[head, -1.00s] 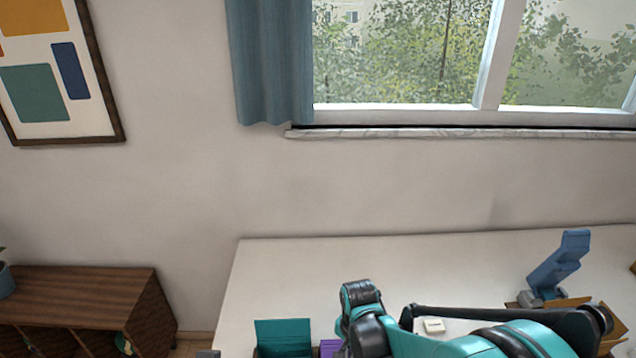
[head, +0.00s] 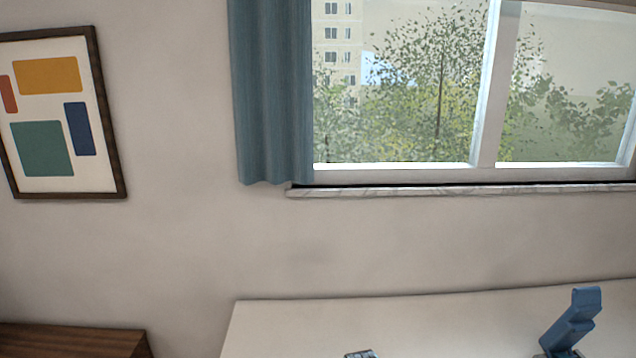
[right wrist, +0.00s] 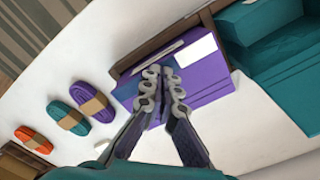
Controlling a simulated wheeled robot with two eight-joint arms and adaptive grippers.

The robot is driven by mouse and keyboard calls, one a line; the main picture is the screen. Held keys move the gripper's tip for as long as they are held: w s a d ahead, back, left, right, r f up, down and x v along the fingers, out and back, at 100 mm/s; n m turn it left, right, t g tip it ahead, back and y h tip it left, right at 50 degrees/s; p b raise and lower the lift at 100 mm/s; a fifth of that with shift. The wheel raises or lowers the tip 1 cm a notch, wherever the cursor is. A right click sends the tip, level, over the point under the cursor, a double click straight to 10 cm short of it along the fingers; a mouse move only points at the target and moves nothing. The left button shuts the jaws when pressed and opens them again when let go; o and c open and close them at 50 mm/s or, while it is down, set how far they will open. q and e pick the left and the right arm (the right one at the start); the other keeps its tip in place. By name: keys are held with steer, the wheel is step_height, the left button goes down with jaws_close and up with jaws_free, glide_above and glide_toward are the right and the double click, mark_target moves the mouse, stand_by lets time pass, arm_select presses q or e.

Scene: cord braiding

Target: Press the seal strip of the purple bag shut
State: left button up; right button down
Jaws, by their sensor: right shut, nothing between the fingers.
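The purple bag (right wrist: 210,82) shows in the right wrist view, up and right of centre, at a dark brown wooden edge. A white label (right wrist: 197,51) and a thin pale strip (right wrist: 158,57) lie near its upper side; I cannot tell whether the strip is pressed shut. My right gripper (right wrist: 163,73) is shut and empty, its fingertips over the bag's left part. They hide some of the bag, and I cannot tell whether they touch it. The bag is out of the head view. My left gripper is not in view.
In the right wrist view, a teal open box (right wrist: 262,28) stands right of the bag. Purple (right wrist: 92,99), teal (right wrist: 67,117) and orange (right wrist: 34,140) cord bundles lie left on the white table (right wrist: 65,75). A blue upright object (head: 572,322) stands at the table's right in the head view.

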steer(key=shift+r, duration=0.1)
steer(key=shift+r+p, duration=0.4)
steer(key=shift+r, duration=0.15)
steer(key=shift+a, duration=2.4)
steer(key=shift+f+b, duration=0.7)
steer(key=shift+b, duration=0.1)
steer(key=shift+r, duration=0.1)
step_height(320, 180, up, 8)
steer(key=p, duration=0.6)
